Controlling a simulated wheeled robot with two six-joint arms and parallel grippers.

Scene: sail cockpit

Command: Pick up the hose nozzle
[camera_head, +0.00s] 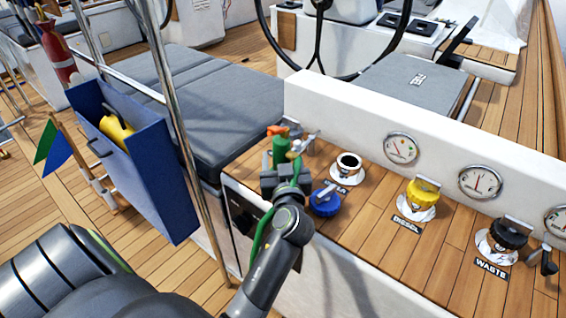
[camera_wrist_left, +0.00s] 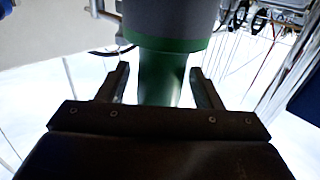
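The hose nozzle (camera_head: 281,151) has a green body with an orange part on top, and stands at the left end of the teak-topped console. A green hose (camera_head: 263,232) runs down beside my left wrist. My left gripper (camera_head: 286,174) is at the nozzle, fingers pointing at it. In the left wrist view, the green nozzle body (camera_wrist_left: 161,78) with a wide grey part above it lies between the two fingers (camera_wrist_left: 160,88). Narrow gaps show on both sides, so the gripper looks open around it. The nozzle's lower part is hidden by the gripper in the head view. My right gripper is out of view.
A blue cap (camera_head: 325,203) lies close right of my gripper. An open filler neck (camera_head: 348,165), a yellow diesel cap (camera_head: 423,192) and a black waste cap (camera_head: 508,234) line the console. A steel rail (camera_head: 176,110) and blue box (camera_head: 163,180) stand left.

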